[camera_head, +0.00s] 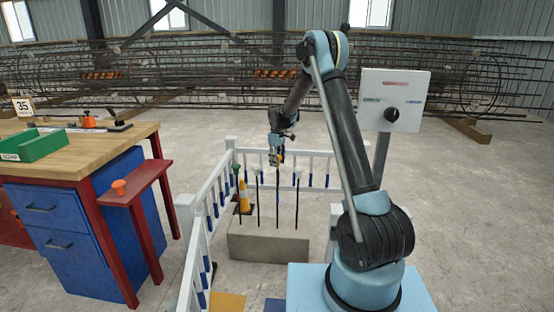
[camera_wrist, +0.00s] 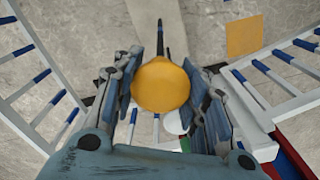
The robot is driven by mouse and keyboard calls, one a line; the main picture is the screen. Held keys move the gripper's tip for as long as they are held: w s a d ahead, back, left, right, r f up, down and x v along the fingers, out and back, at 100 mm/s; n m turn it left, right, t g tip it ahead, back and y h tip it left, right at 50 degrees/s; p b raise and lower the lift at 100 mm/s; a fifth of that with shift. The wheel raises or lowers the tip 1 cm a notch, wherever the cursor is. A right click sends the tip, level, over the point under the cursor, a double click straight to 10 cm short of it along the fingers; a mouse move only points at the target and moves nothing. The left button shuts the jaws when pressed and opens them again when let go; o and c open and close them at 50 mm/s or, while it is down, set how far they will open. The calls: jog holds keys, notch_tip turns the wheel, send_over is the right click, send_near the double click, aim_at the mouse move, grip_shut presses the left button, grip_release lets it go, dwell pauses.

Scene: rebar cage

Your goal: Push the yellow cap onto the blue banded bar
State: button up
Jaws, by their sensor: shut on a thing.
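My gripper (camera_head: 275,158) is shut on the yellow cap (camera_wrist: 160,85), which sits between the two fingers in the wrist view. In the head view the gripper is above the concrete block (camera_head: 268,246), over the bar with blue on it (camera_head: 277,190). In the wrist view a dark bar with a bluish part (camera_wrist: 160,42) runs out from behind the cap's top edge. The cap hides the bar's near end. I cannot tell whether cap and bar touch.
Other upright bars stand on the block, one with a green cap (camera_head: 236,169) and one with a pale cap (camera_head: 257,168). White railings (camera_head: 205,205) surround the block. A yellow-black cone (camera_head: 244,196) stands behind. A workbench (camera_head: 80,150) and red stand (camera_head: 135,184) are left.

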jog(key=shift+f, duration=0.5)
jog(key=shift+d+f, duration=0.1)
jog(key=shift+f, duration=2.4)
dwell(1.4)
jog(key=o, duration=0.9)
jog(key=shift+r, duration=0.1)
notch_tip(320, 180, up, 12)
jog(key=shift+f, duration=0.15)
